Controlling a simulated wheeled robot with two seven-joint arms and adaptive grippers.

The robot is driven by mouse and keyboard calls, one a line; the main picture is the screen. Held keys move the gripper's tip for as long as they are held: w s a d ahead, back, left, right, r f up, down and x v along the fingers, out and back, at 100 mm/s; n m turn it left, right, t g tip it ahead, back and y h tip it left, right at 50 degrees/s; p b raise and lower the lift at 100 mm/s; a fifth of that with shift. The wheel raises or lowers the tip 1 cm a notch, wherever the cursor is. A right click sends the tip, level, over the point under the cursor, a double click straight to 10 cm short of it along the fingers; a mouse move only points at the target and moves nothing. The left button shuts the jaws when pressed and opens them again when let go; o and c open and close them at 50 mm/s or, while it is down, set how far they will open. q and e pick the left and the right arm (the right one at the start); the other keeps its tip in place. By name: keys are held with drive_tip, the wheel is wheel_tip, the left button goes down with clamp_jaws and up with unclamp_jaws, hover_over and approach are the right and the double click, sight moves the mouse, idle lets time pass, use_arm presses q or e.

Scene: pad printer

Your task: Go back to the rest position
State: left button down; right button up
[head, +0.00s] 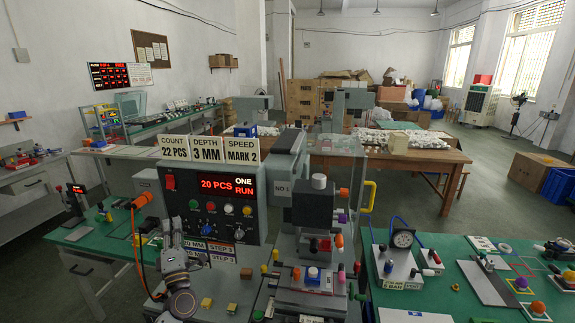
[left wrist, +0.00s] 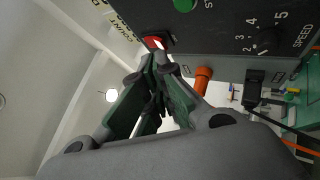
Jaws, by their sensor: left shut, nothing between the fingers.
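My left gripper (head: 172,228) stands upright in front of the lower left of the pad printer's grey control panel (head: 212,210). In the left wrist view its fingers (left wrist: 150,75) come together at the tips with nothing between them. The red rocker switch (head: 170,182) is on the panel above the gripper. It also shows in the left wrist view (left wrist: 153,42), just beyond the fingertips; I cannot tell whether they touch it. The panel display (head: 228,186) is lit and reads "20 PCS" and "ONE RUN". My right gripper is not in view.
An orange-ended handle (head: 141,199) with an orange cable is close left of the gripper. Small yellow blocks (head: 206,303) lie on the machine bed below. The printing head (head: 317,210) stands to the right. A green bench (head: 470,285) with a gauge is farther right.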

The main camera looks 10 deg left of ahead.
use_arm(q)
drive_tip(key=d+f+m+h, duration=0.4)
drive_tip(key=d+m+h, duration=0.9)
drive_tip(key=d, duration=0.1)
drive_tip(key=s+d+f+m+g+h, duration=0.5)
drive_tip(key=s+d+f+m+g, duration=0.15)
drive_tip(key=d+f+m, duration=0.2)
drive_tip(key=s+a+f+m+g+y, duration=0.25)
drive_tip(key=s+f+g, duration=0.35)
drive_tip(key=s, duration=0.6)
drive_tip(key=s+a+f+m+g+y, duration=0.2)
drive_tip(key=s+f+m+g+y, duration=0.25)
drive_tip(key=s, duration=0.65)
wheel_tip(320, 180, down, 34)
drive_tip(key=s+n+g+h, duration=0.1)
drive_tip(key=s+n+g, duration=0.1)
drive_tip(key=s, duration=0.1)
drive_tip(key=s+a+f, duration=0.1)
drive_tip(key=s+f, duration=0.9)
drive_tip(key=s, duration=0.1)
drive_tip(key=s+a+f+g, duration=0.1)
drive_tip(key=s+a+f, duration=0.1)
drive_tip(key=s+f, duration=0.8)
drive_tip(key=shift+s+a+f+m, duration=0.15)
drive_tip(key=shift+s+a+m, duration=0.2)
drive_tip(key=shift+s, duration=0.35)
